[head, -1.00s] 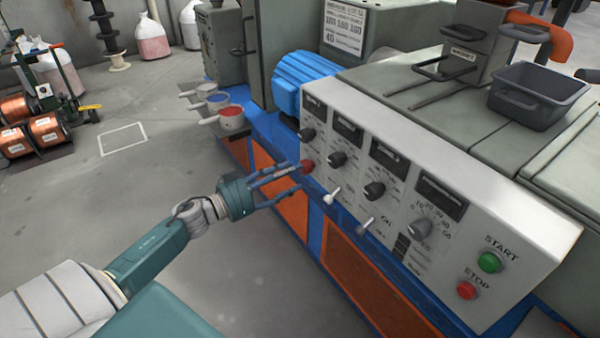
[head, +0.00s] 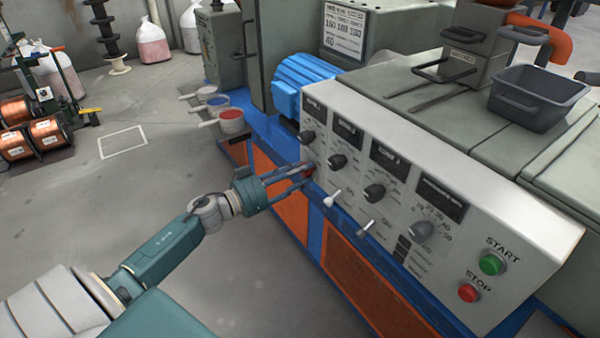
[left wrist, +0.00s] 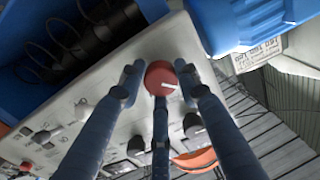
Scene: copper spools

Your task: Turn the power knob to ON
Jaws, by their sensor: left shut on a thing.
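The red power knob (left wrist: 160,76) is on the white control panel, with a white pointer line on its face. In the head view it (head: 310,173) shows at the panel's lower left, partly hidden by my fingers. My left gripper (head: 306,173) reaches in from the left and is shut on the red knob. In the left wrist view its fingers (left wrist: 160,82) stand around the knob, one on each side and one below. Any ON marking by the knob is too small to read. My right gripper is in neither view.
Black knobs (head: 338,161) and two light toggle levers (head: 332,198) sit close to the right of the red knob. A green START button (head: 491,264) and a red STOP button (head: 468,292) are at the panel's far right.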

